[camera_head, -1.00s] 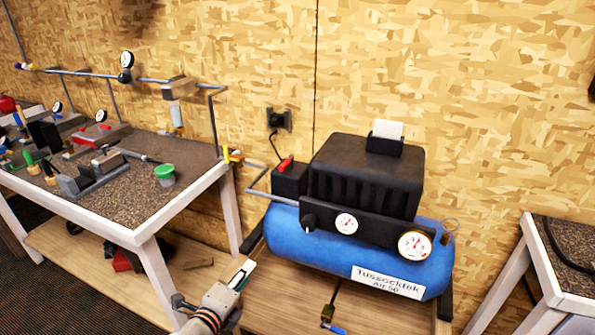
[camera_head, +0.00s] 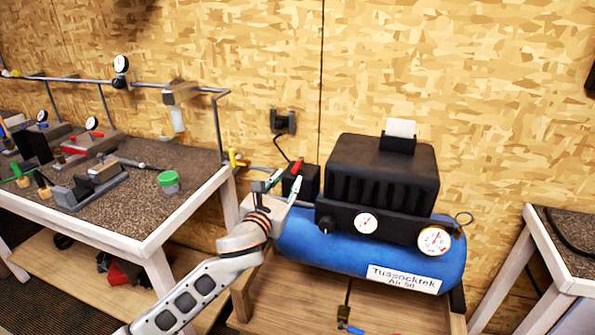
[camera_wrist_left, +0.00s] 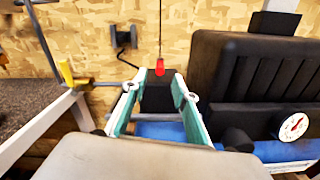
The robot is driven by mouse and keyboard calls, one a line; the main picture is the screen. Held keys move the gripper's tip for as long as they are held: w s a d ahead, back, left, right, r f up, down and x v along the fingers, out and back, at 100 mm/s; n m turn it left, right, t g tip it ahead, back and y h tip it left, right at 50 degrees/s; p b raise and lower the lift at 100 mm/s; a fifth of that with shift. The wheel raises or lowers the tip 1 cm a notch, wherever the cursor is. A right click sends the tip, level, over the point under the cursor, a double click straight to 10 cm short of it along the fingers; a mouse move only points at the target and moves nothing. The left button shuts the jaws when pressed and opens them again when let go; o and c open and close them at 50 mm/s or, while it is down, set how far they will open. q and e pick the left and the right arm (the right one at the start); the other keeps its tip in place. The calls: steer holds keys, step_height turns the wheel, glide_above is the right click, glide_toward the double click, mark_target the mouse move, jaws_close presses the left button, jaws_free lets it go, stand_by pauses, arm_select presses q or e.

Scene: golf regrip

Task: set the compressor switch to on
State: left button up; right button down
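The blue compressor (camera_head: 330,253) stands on a low wooden stand. Its switch is a red lever (camera_head: 297,167) on a black box (camera_head: 308,182) at the compressor's left end. In the left wrist view the red lever (camera_wrist_left: 160,67) stands up above the black box (camera_wrist_left: 157,96), between the fingertips in the picture. My left gripper (camera_head: 285,184) is open and empty, in front of the box; its green-lined fingers (camera_wrist_left: 155,90) point toward it. I cannot tell whether a finger touches the box. The lower box front is partly hidden by the gripper. My right gripper is not in view.
A wall socket (camera_head: 283,122) with a cable is above the box. A yellow-handled valve (camera_head: 236,157) and pipe lie to the left, beside the workbench (camera_head: 130,222). A black knob (camera_head: 327,224) and gauges sit on the compressor's front panel. Another table (camera_head: 570,262) stands at the right.

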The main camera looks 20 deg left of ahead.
mark_target(293, 172)
arm_select(q)
steer(key=w, duration=0.6)
steer(key=shift+w+d, duration=0.15)
jaws_close()
